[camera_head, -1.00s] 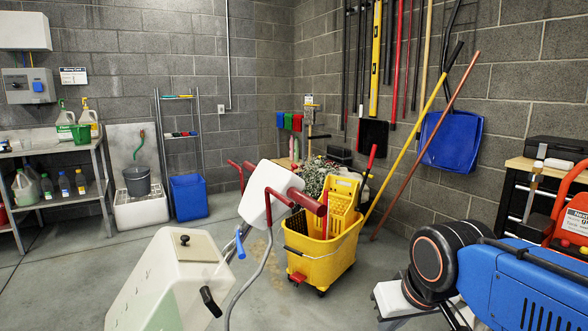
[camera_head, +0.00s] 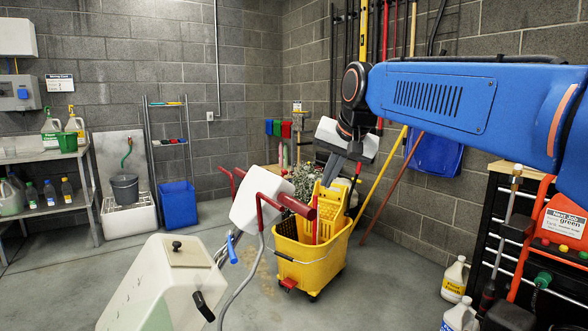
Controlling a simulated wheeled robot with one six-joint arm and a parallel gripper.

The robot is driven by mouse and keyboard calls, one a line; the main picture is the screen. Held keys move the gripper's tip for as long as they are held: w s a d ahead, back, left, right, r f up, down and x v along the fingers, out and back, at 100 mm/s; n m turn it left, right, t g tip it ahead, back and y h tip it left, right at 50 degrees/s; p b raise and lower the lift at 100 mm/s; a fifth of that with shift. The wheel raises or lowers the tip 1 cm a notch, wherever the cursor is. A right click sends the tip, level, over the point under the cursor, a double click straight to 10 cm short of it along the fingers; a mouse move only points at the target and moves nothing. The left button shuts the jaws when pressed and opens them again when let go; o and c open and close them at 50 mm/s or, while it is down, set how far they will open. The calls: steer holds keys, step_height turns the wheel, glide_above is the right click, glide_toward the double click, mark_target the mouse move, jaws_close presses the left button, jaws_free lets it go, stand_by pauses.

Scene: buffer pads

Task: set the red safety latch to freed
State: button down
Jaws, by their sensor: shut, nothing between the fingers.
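A floor machine stands in the foreground, with a white tank (camera_head: 165,285) and a white control head (camera_head: 257,200) on its handle. Red bars and grips (camera_head: 298,207) extend from both sides of the head. A blue lever (camera_head: 233,248) sits below it. I cannot make out for certain which red part is the safety latch, or its setting. My gripper (camera_head: 329,182) is shut and empty, its grey fingers pointing down. In the picture it appears just above the yellow mop bucket's wringer, to the right of the control head; no contact is clear.
The yellow mop bucket (camera_head: 325,268) stands behind the machine, with a plant beside it. Long poles lean on the wall at right. A blue bin (camera_head: 179,205) and shelves stand at left. A black cabinet and jugs (camera_head: 455,279) are at right. Floor between is open.

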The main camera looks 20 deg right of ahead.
mark_target(283, 174)
steer(key=w+r+m, duration=0.1)
steer(key=w+r, duration=0.5)
steer(key=w, duration=0.1)
steer(key=shift+a+t, duration=0.35)
steer(key=shift+t, duration=0.05)
steer(key=shift+w, duration=0.1)
steer(key=w+a+f, duration=0.1)
steer(key=w+f, duration=0.1)
steer(key=w+a+f, duration=0.1)
steer(key=w+f, duration=0.2)
steer(key=w+a+f, duration=0.1)
steer(key=w+f, duration=0.1)
steer(key=w, duration=0.1)
steer(key=shift+w+f, duration=0.1)
steer(key=shift+f, duration=0.15)
steer(key=shift+w+a, duration=0.35)
steer(key=shift+a, duration=0.05)
